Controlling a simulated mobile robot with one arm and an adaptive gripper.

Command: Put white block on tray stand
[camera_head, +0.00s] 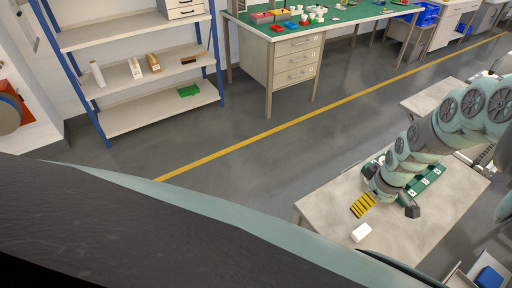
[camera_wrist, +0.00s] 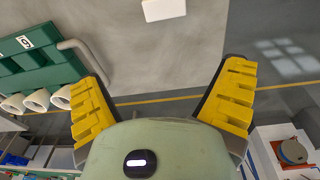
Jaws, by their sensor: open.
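The white block (camera_head: 361,232) lies on the light grey table (camera_head: 325,207), near its front edge. It also shows in the wrist view, where the white block (camera_wrist: 164,9) is cut by the top edge. My gripper (camera_head: 388,208) is over the table, behind and to the right of the block. In the wrist view, my gripper (camera_wrist: 165,105) has its two yellow-padded fingers spread wide, with nothing between them. I cannot tell which thing is the tray stand.
A green rack (camera_head: 432,178) with white labels is on the table behind my gripper. In the wrist view the green rack (camera_wrist: 35,58) has a grey tube handle and white cylinders beside it. A shelf unit (camera_head: 150,115) and workbench (camera_head: 295,60) stand beyond the open floor.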

